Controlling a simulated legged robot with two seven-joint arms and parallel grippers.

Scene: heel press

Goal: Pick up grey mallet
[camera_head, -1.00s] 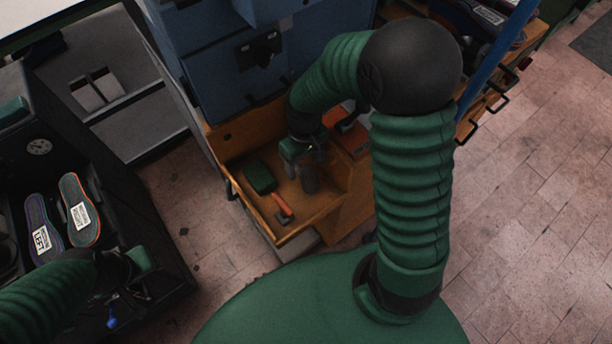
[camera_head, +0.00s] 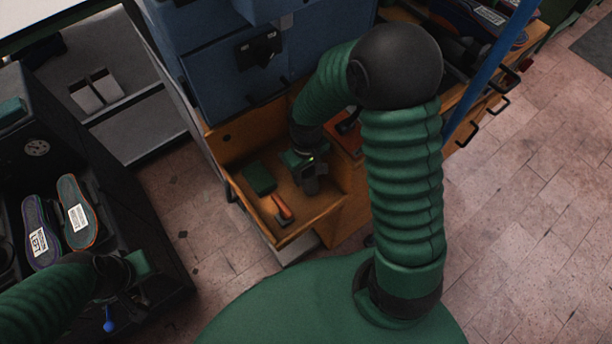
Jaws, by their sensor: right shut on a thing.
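The grey mallet (camera_head: 310,185) is in the open wooden drawer (camera_head: 322,211), near its right side. Its dark grey head shows just below my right gripper (camera_head: 307,167). My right gripper reaches down into the drawer and is shut on the mallet, whose handle is mostly hidden by the gripper. I cannot tell whether the mallet is clear of the drawer floor. My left gripper (camera_head: 142,279) is at the lower left, over the dark machine, away from the drawer; its fingers are too dark to read.
A green block (camera_head: 259,179) and an orange-handled tool (camera_head: 282,207) lie in the drawer left of the mallet. The drawer walls surround them. A blue cabinet (camera_head: 220,70) stands behind. Two insoles (camera_head: 76,212) lie on the dark machine at left. Floor is clear at right.

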